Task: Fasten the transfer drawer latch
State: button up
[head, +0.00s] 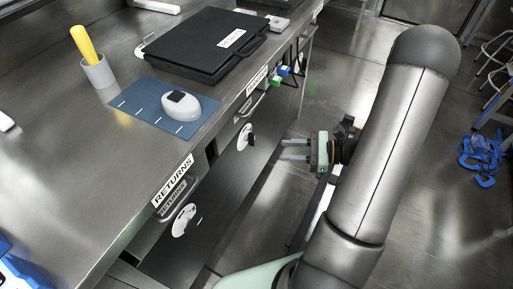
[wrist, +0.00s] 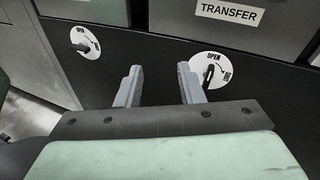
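The transfer drawer (wrist: 185,22) carries a TRANSFER label at the top right of the wrist view. Its latch, a white round plate (wrist: 228,66) with a dark lever, sits on the black panel below. OPEN is printed at the plate's top, with an arrow curving to the right. The lever looks roughly upright; my right finger hides part of it. The latch (head: 248,137) also shows in the head view. My gripper (wrist: 158,72) is open and empty, in front of the panel, left of the latch in the wrist view. In the head view, my gripper (head: 284,149) stands apart from the panel.
A second latch plate (wrist: 85,42) is at the left of the wrist view, below the RETURNS drawer (head: 180,200) in the head view. The bench top holds a black case (head: 190,45), a blue mat (head: 135,103) and a grey cup (head: 98,73). Open floor lies beside the cabinet.

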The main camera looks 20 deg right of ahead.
jog(key=w+d+f+m+t+h+b, duration=0.1)
jog(key=d+f+m+t+h+b, duration=0.1)
jog(key=d+f+m+t, duration=0.45)
jog(key=n+b, duration=0.1)
jog(key=b, duration=0.3)
send_near(250, 138)
jog(key=r+x, duration=0.1)
jog(key=x, duration=0.6)
jog(key=shift+w+d+g, duration=0.25)
jog(key=shift+w+g, duration=0.1)
jog(key=shift+g, duration=0.1)
jog(key=shift+r, duration=0.15)
jog(key=shift+c, duration=0.3)
grip_shut()
